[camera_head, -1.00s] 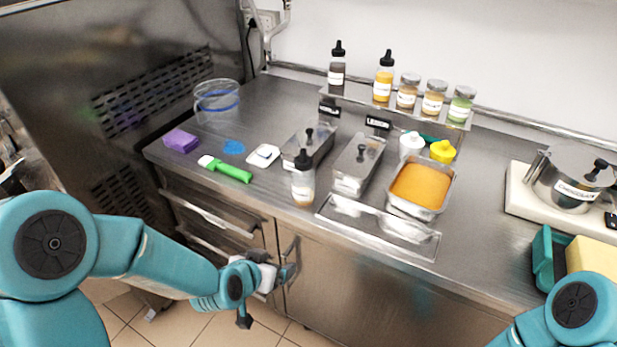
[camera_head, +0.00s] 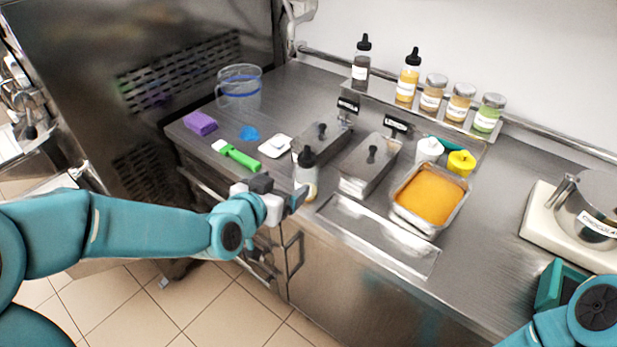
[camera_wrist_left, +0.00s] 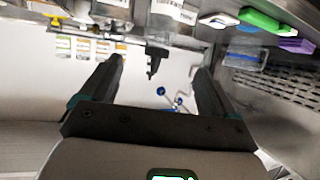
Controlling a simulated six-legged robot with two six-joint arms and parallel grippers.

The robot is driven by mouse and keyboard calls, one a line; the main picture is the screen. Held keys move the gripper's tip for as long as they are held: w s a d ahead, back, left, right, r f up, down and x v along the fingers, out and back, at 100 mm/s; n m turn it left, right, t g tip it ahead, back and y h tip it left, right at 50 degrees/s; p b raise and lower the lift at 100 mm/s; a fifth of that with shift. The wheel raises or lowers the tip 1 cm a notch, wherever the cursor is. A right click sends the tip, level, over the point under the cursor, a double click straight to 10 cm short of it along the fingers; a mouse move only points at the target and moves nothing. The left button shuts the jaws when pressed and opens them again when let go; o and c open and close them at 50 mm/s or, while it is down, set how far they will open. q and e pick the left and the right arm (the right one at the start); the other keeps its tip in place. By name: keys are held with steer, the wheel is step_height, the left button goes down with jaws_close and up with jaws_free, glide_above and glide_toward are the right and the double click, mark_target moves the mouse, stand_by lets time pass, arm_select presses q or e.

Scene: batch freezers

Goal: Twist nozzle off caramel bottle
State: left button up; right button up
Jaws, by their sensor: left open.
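A clear squeeze bottle with a pale label, light brown contents and a black nozzle (camera_head: 306,158) stands upright near the counter's front edge. Its label is too small to read. My left gripper (camera_head: 282,190) is open and empty, just left of the bottle at about its body height in the head view. In the left wrist view the picture is upside down, and a black nozzle (camera_wrist_left: 156,60) shows between the two spread dark fingers (camera_wrist_left: 157,88), apart from both. My right gripper is out of view; only part of that arm shows at lower right.
Metal lidded tubs (camera_head: 366,165) stand behind and right of the bottle, then a pan of orange filling (camera_head: 430,196). A green-handled scraper (camera_head: 240,156) and purple sponge (camera_head: 200,122) lie left. Bottles and jars (camera_head: 432,92) line a back shelf.

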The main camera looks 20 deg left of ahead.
mark_target(303, 171)
arm_select(q)
steer(key=p+x, duration=0.1)
steer(key=x, duration=0.8)
steer(key=shift+f, duration=0.1)
steer(key=shift+w+d+f+p, duration=0.1)
steer(key=shift+w+f+p, duration=0.1)
steer(key=shift+w+p, duration=0.2)
steer(key=p+x, duration=0.1)
steer(key=x, duration=0.3)
steer(key=shift+w+f+p, duration=0.2)
steer(key=shift+w+p, duration=0.15)
steer(key=shift+p, duration=0.05)
steer(key=shift+w+d+f, duration=0.1)
steer(key=shift+w+f, duration=0.05)
steer(key=shift+w, duration=0.1)
steer(key=c, duration=1.1)
